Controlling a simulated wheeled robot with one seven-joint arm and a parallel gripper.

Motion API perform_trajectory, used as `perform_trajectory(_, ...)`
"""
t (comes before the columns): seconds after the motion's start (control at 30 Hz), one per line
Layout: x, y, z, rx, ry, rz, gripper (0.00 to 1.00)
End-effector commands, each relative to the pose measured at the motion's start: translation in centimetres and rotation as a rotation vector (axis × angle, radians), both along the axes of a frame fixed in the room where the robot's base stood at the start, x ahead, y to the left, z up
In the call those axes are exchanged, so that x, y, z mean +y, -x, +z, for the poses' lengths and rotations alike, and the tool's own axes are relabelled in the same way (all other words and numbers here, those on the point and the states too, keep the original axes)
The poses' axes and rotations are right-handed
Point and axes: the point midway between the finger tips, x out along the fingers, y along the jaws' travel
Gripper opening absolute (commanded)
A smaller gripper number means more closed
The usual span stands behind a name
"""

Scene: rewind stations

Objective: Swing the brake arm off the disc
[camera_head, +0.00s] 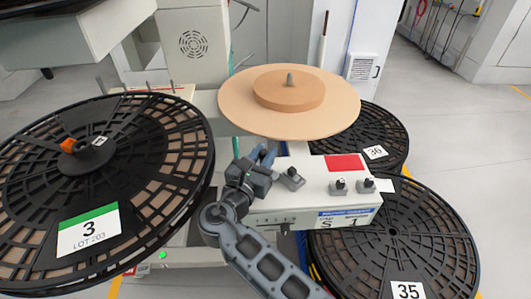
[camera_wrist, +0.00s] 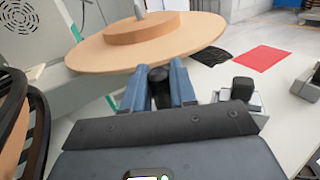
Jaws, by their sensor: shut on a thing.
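The tan disc (camera_head: 290,112) with its smaller round hub (camera_head: 289,89) lies flat on the station; it also shows at the top of the wrist view (camera_wrist: 150,45). My gripper (camera_head: 264,155) is just below the disc's near edge. In the wrist view its blue fingers (camera_wrist: 159,85) are shut on a black knob (camera_wrist: 158,75), which looks like the end of the brake arm. The rest of the brake arm is hidden behind my fingers and under the disc. I cannot tell whether it touches the disc.
A white control box (camera_head: 320,200) with black knobs and a red patch (camera_head: 346,163) is right of my gripper. A large black reel marked 3 (camera_head: 100,175) stands close on the left. Reels 35 (camera_head: 395,235) and 36 (camera_head: 375,128) stand on the right. Open floor lies at far right.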

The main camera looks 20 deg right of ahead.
Motion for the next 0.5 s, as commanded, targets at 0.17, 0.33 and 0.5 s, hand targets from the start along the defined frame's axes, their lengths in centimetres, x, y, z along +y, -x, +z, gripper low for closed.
perform_trajectory(0.17, 0.22, 0.06, -0.05, 0.001, 0.0, -0.03, 0.0)
perform_trajectory(0.33, 0.25, 0.1, -0.09, 0.002, -0.001, -0.043, 0.0)
perform_trajectory(0.5, 0.24, 0.11, -0.1, 0.002, -0.001, -0.046, 0.0)
